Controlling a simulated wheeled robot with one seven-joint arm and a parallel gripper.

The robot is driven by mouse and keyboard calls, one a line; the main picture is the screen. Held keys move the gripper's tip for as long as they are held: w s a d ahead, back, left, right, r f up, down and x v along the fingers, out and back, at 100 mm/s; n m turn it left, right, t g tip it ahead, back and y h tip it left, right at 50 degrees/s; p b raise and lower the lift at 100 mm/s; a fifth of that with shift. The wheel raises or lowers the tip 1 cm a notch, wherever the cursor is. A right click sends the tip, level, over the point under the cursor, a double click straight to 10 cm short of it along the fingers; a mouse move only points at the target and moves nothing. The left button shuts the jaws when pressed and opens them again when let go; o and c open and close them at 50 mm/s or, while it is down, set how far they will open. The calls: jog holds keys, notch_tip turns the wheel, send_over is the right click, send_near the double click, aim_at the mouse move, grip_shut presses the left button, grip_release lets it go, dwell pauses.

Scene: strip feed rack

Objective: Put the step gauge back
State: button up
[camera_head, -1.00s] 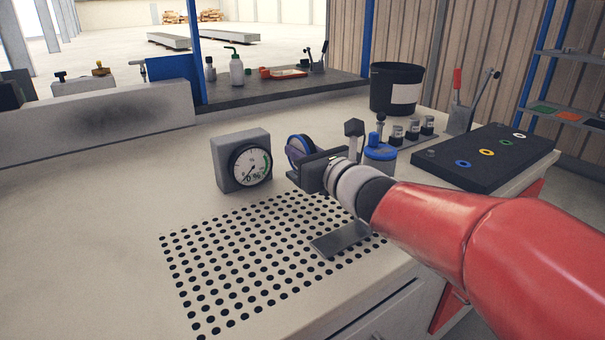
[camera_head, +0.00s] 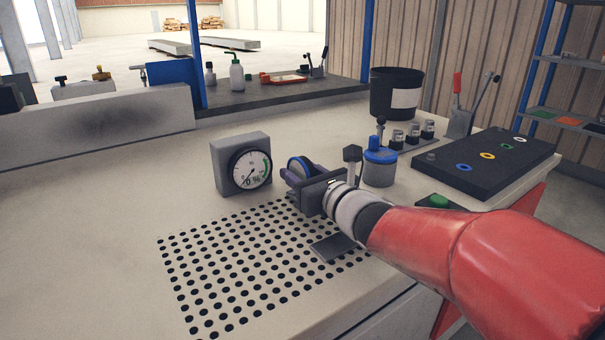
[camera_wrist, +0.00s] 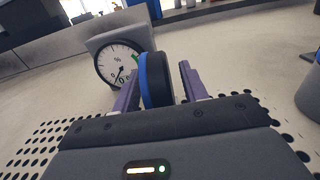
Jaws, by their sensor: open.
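A round dark disc with a blue rim (camera_wrist: 157,80) stands upright between the purple fingers of my gripper (camera_wrist: 158,88). It also shows in the head view (camera_head: 299,169). The jaws are open, with a visible gap between the disc and the right finger. My gripper (camera_head: 301,174) is low over the bench, in front of and right of the grey box with a dial (camera_head: 241,163). I cannot tell which thing is the step gauge, and the disc's lower part is hidden behind the gripper body.
A perforated area (camera_head: 235,265) lies in front. A blue-topped pot (camera_head: 380,165), a green button box (camera_head: 440,202) and a dark board with coloured rings (camera_head: 485,155) stand to the right. A black bin (camera_head: 395,90) is behind. The bench at left is clear.

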jog(key=shift+r, duration=0.15)
jog(key=v, duration=1.1)
jog(key=shift+s+d, duration=0.1)
jog(key=shift+d, duration=0.05)
jog(key=shift+s+d, duration=0.15)
jog(key=shift+s, duration=0.15)
